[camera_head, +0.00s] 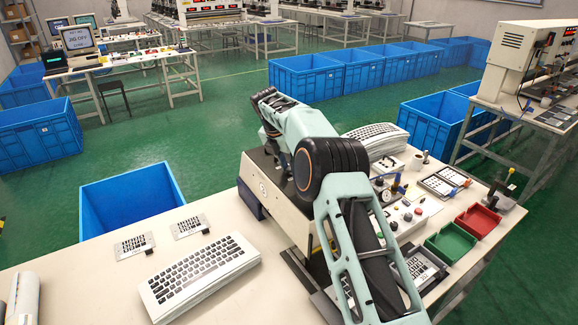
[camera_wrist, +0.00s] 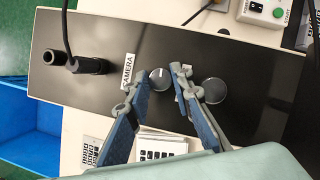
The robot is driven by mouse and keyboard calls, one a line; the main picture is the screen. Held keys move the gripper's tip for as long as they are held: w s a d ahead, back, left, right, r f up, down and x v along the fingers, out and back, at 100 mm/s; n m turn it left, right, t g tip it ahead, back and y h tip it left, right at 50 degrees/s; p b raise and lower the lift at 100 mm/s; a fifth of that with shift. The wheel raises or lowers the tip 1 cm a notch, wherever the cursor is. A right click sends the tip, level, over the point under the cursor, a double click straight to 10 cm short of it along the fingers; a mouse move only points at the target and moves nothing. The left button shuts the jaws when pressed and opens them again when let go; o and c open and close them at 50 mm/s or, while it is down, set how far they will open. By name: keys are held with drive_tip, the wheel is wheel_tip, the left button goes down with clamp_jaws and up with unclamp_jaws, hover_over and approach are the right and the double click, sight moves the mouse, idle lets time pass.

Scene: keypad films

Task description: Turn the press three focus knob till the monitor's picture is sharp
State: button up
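My gripper (camera_wrist: 160,73) is open in the wrist view, over a black panel (camera_wrist: 235,60). A round dark knob (camera_wrist: 160,79) shows between its two fingertips, beside a white label reading CAMERA (camera_wrist: 128,72). I cannot tell whether the fingers touch this knob. A second round knob (camera_wrist: 215,90) sits just right of the right finger. In the head view the gripper is mostly hidden behind my arm, near the beige press housing (camera_head: 262,190). A monitor (camera_head: 77,40) with blurry text stands at the far left; I cannot tell which press it belongs to.
A black cylinder with a cable (camera_wrist: 85,66) stands left on the panel. Red (camera_head: 478,220) and green (camera_head: 450,243) trays are right.

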clamp_jaws()
drive_tip(key=shift+n, duration=0.3)
drive_tip(key=n+y, duration=0.1)
drive_tip(key=n, duration=0.3)
drive_tip(key=shift+s+d+t+y, duration=0.1)
drive_tip(key=shift+d+t+y, duration=0.05)
drive_tip(key=shift+t+y, duration=0.2)
drive_tip(key=shift+n+y, duration=0.75)
drive_tip(key=shift+n, duration=1.25)
drive_tip(key=shift+d, duration=0.1)
drive_tip(key=o, duration=0.6)
unclamp_jaws()
